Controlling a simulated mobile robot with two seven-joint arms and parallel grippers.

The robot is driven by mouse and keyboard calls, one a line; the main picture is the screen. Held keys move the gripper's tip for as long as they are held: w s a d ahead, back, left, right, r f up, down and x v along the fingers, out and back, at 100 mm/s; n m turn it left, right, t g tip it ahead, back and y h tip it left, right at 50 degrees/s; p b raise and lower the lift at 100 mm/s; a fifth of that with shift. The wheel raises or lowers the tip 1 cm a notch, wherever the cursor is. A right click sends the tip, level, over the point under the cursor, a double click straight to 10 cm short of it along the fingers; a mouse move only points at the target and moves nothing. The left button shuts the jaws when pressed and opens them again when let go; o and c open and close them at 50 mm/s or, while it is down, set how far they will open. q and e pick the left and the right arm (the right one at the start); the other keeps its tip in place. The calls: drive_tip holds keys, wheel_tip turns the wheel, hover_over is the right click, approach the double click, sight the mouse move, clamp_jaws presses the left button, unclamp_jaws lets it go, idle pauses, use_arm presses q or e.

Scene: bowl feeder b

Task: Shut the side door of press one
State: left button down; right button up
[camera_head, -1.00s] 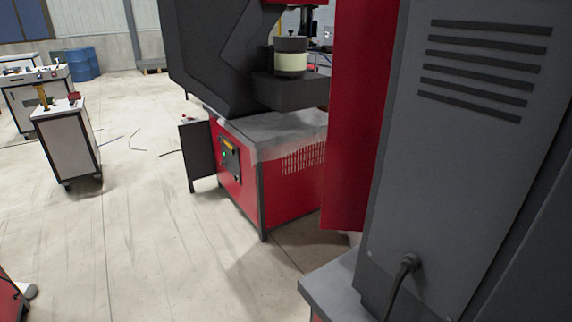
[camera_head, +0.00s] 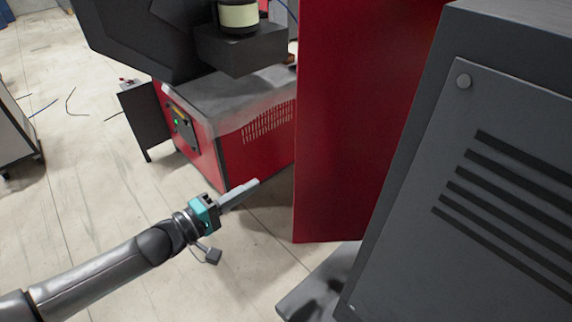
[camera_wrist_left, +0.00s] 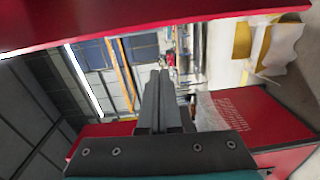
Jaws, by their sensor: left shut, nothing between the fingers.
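A red door panel (camera_head: 350,120) stands out from the grey machine housing (camera_head: 490,170) on the right in the head view; it looks like the open side door of the press. A red edge, probably the same door, crosses the top of the left wrist view (camera_wrist_left: 150,28). My left gripper (camera_head: 254,184) is shut and empty, its fingers pointing toward the door's lower left edge. A gap shows between fingertips and door in the head view. The fingers also show together in the left wrist view (camera_wrist_left: 163,76). The door's hinge cannot be made out. My right gripper is out of view.
Another press with a red base (camera_head: 258,140) and a dark open panel (camera_head: 146,120) stands behind my left gripper. A grey ledge (camera_head: 325,285) lies below the door. A white cart (camera_head: 14,135) is at the far left. The floor between is mostly clear.

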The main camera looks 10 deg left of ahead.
use_arm(q)
drive_tip(key=w+d+r+p, duration=0.1)
drive_tip(key=w+d, duration=0.3)
drive_tip(key=d, duration=0.3)
drive_tip(key=shift+d+r+h+p, duration=0.2)
drive_tip(key=shift+r+h+p, duration=0.05)
drive_tip(key=shift+h+p, duration=0.15)
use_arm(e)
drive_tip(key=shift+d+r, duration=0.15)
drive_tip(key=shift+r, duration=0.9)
use_arm(q)
drive_tip(key=shift+w, duration=0.1)
